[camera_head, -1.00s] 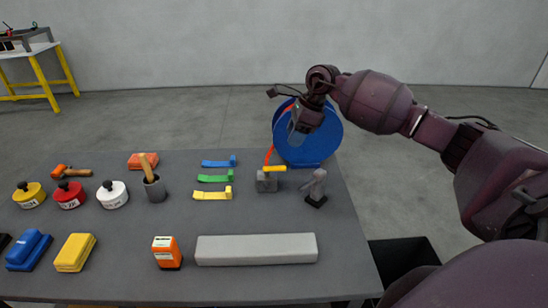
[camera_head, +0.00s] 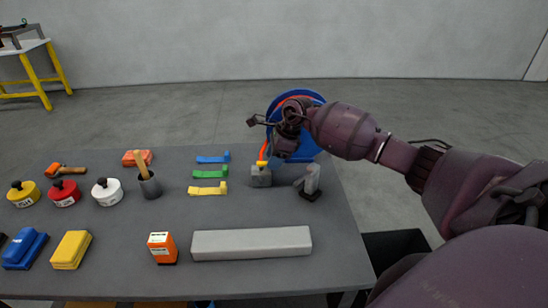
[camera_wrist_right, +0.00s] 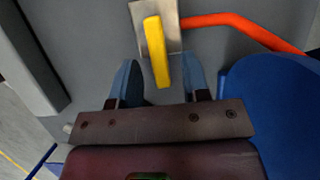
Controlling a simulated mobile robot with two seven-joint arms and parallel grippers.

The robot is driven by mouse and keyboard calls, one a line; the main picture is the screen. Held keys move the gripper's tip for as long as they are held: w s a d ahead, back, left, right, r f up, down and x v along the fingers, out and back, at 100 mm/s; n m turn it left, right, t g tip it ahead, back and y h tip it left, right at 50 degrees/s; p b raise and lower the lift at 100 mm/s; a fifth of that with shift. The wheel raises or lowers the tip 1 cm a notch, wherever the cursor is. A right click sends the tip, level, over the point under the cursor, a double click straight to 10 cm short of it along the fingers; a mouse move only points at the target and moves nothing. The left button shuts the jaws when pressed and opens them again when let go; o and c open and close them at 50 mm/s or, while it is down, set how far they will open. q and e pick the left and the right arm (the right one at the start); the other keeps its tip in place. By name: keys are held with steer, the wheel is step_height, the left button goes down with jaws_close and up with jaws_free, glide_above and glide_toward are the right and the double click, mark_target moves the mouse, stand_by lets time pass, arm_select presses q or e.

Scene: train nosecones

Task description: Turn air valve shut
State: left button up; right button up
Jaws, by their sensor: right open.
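The air valve is a grey block (camera_head: 261,179) with a yellow handle (camera_head: 262,163), at the far right part of the table. In the right wrist view the yellow handle (camera_wrist_right: 157,50) points from the metal block (camera_wrist_right: 140,20) toward my gripper. My right gripper (camera_wrist_right: 160,80) is open, its blue-grey fingers on either side of the handle's near end in the picture. I see no clear contact with the handle. In the head view my right gripper (camera_head: 283,152) is just above and right of the valve, partly hidden by its own wrist. My left gripper is out of view.
An orange-red hose (camera_wrist_right: 245,27) runs from the valve to the blue reel (camera_wrist_right: 275,110) behind it. A grey tool (camera_head: 310,181) stands right of the valve. A long grey bar (camera_head: 252,243) lies in front. Yellow, green and blue clips (camera_head: 209,173) lie to the left.

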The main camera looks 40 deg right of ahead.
steer(key=c, duration=0.7)
jaws_close()
